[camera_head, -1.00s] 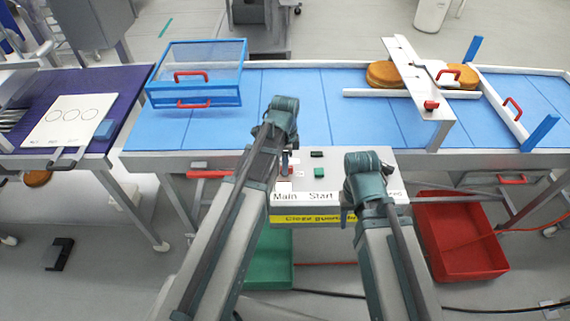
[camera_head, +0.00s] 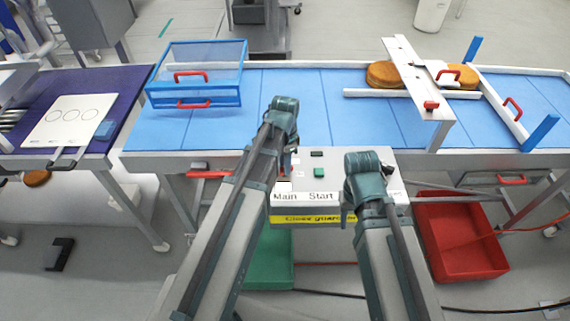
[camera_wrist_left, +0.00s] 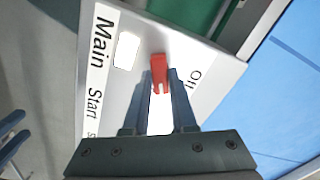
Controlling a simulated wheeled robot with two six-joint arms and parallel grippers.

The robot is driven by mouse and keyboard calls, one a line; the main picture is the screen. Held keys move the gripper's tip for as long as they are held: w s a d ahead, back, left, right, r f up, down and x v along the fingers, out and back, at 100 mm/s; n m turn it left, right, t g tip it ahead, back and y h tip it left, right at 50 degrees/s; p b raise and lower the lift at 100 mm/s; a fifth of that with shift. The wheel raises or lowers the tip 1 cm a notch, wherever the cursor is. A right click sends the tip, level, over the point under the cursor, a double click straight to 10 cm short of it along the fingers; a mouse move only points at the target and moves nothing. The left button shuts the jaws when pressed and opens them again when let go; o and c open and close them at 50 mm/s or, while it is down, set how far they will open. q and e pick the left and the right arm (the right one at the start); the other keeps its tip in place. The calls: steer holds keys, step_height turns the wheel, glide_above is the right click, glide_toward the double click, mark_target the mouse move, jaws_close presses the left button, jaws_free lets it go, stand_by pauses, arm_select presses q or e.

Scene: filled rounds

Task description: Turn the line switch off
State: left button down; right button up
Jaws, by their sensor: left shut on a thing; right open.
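The control box (camera_head: 335,160) stands at the front of the blue conveyor, with "Main" and "Start" labels. In the left wrist view, a red switch lever (camera_wrist_left: 159,72) rises from the white panel (camera_wrist_left: 211,55) beside a blank white plate and a partly hidden "Of..." marking. My left gripper (camera_wrist_left: 160,88) is shut on the red lever, one finger on each side. In the head view my left gripper (camera_head: 288,165) is over the "Main" side, its fingers mostly hidden by my arm. My right gripper (camera_head: 348,212) is open and empty at the box's front right.
A green button (camera_head: 319,174) and a dark button (camera_head: 317,154) sit right of my left gripper. A blue guard (camera_head: 195,103) stands on the left of the conveyor (camera_head: 270,85). Filled rounds (camera_head: 384,73) lie on the right. A red crate (camera_head: 440,270) is below.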

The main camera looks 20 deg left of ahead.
arm_select(q)
steer(key=n, duration=1.2)
steer(key=shift+n, duration=0.4)
stand_by(0.4)
steer(key=c, duration=0.7)
jaws_free()
steer(key=shift+r, duration=0.15)
step_height(320, 180, up, 14)
steer(key=p, duration=1.3)
steer(key=shift+f+p, duration=0.25)
steer(key=shift+p, duration=0.15)
